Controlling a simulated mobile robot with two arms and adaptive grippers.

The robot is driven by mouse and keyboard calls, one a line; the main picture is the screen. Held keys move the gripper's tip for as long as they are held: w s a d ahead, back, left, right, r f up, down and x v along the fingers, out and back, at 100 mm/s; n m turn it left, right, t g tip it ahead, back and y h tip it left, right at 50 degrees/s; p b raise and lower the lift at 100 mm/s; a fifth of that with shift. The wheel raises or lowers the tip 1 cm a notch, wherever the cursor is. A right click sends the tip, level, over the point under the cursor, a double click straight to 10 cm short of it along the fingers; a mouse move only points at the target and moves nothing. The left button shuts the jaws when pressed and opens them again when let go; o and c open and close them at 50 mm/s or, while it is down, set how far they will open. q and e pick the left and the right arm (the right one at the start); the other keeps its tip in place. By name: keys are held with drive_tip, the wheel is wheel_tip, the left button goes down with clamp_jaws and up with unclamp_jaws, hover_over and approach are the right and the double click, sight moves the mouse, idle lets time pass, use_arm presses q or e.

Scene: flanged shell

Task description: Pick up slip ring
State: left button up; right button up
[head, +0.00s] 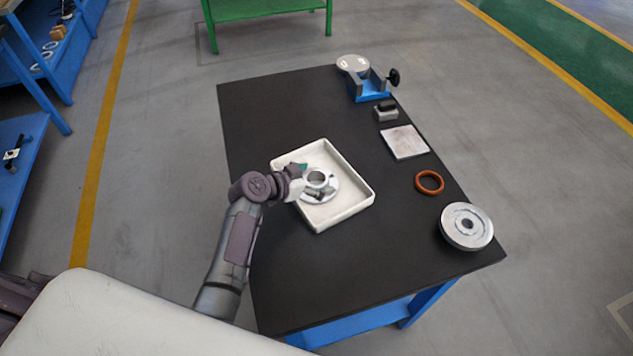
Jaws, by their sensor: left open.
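A white square tray (352,207) stands on the black table. In it lies a pale metal flanged part (331,190) with a raised round collar (317,178). My left arm comes in from the lower left, and my left gripper (307,182) is over the tray's left side, close to the collar. It is open; whether its fingers touch the part cannot be told. The gripper hides part of the flange. An orange-brown ring (429,182) lies apart on the right of the table. Which of these is the slip ring is not clear. My right gripper is out of view.
Along the black table's (270,105) right side are a round metal flange (467,226), a flat pale plate (404,142), a small grey block (386,112) and a blue fixture (370,85) with a dark knob. The table's far left is clear.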

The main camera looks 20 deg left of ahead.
use_arm(q)
drive_tip(key=shift+w+d+f, duration=0.1)
drive_tip(key=shift+w, duration=0.05)
drive_tip(key=c, duration=1.8)
clamp_jaws()
drive_tip(key=shift+r, duration=0.2)
